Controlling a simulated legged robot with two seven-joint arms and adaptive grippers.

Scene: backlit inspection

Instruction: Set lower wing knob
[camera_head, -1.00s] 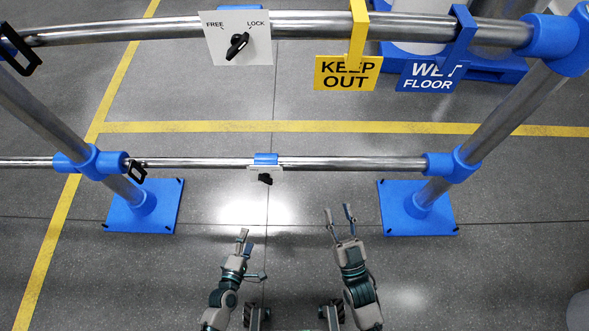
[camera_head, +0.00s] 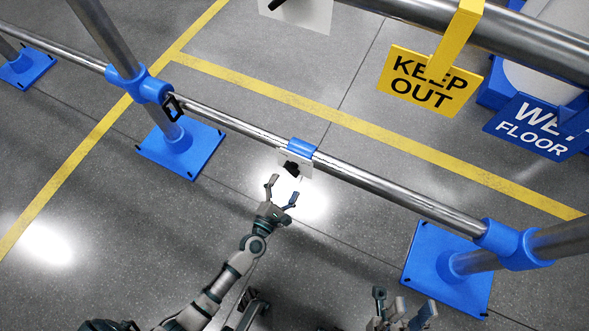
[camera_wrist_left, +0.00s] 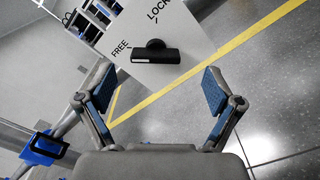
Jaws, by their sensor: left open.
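The lower wing knob (camera_head: 292,168) is black and sits on a small white plate (camera_head: 303,171) under a blue clamp (camera_head: 302,147) on the lower rail. In the left wrist view the wing knob (camera_wrist_left: 156,53) shows on its plate (camera_wrist_left: 185,35), marked FREE and LOCK. One end of its bar lies just below the word FREE. My left gripper (camera_head: 284,189) is open and empty, just short of the knob; its fingers (camera_wrist_left: 160,92) stand apart on either side below the knob, not touching it. My right gripper (camera_head: 404,300) looks open and empty at the bottom edge.
The lower rail (camera_head: 390,192) runs between posts on blue base plates (camera_head: 185,150). An upper rail (camera_head: 520,40) carries a white plate (camera_head: 305,14), a yellow KEEP OUT sign (camera_head: 430,85) and a blue WET FLOOR sign (camera_head: 540,125). The floor in front is clear.

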